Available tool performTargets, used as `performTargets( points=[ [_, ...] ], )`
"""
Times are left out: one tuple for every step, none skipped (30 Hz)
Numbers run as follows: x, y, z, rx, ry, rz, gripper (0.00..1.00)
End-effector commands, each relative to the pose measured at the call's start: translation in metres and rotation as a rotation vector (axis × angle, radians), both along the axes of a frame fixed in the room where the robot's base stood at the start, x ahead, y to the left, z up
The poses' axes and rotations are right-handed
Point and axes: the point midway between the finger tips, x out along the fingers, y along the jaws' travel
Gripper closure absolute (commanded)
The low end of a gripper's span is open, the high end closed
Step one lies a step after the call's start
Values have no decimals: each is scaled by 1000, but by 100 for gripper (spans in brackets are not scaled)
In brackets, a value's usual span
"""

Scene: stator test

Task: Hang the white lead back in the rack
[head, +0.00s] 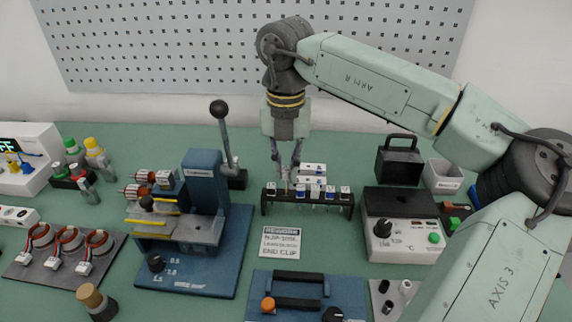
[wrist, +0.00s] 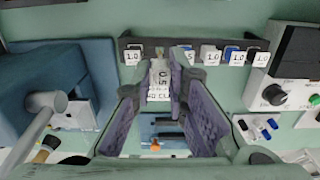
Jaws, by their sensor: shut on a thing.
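My gripper (head: 288,178) points down at the left part of the rack in the head view. In the wrist view its purple-padded fingers (wrist: 161,92) are shut on the white lead (wrist: 160,72), a pale piece with a rotated tag that seems to read 0.5. The black rack (head: 334,207) stands on the green bench and also shows in the wrist view (wrist: 128,42). Several tagged leads, with white, blue and dark parts, hang along it. The held lead overlaps the rack's left part; I cannot tell whether it touches it.
A blue press (head: 205,185) with an upright lever stands left of the rack. A grey control box (head: 400,240) is close on the right. A white block (head: 312,169) lies behind the rack. A printed sign (head: 281,242) and a blue case (head: 300,301) lie in front.

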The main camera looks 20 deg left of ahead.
Motion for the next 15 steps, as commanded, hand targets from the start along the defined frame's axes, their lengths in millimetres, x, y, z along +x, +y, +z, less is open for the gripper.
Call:
performTargets(
  points=[
    [0, 0, 0, 0, 0, 0, 100],
    [0, 0, 0, 0, 0, 0, 100],
    [0, 0, 0, 0, 0, 0, 100],
    [0, 0, 0, 0, 0, 0, 100],
    [0, 0, 0, 0, 0, 0, 100],
    [0, 0, 0, 0, 0, 0, 100],
    [0, 0, -1, 0, 0, 0, 100],
    [0, 0, -1, 0, 0, 0, 100],
    [0, 0, -2, 0, 0, 0, 100],
    [0, 0, -2, 0, 0, 0, 100],
    [0, 0, -3, 0, 0, 0, 100],
    [0, 0, -4, 0, 0, 0, 100],
    [0, 0, -4, -1, 0, 0, 100],
    [0, 0, -5, -1, 0, 0, 100],
    [0, 0, -6, -1, 0, 0, 100]
  ],
)
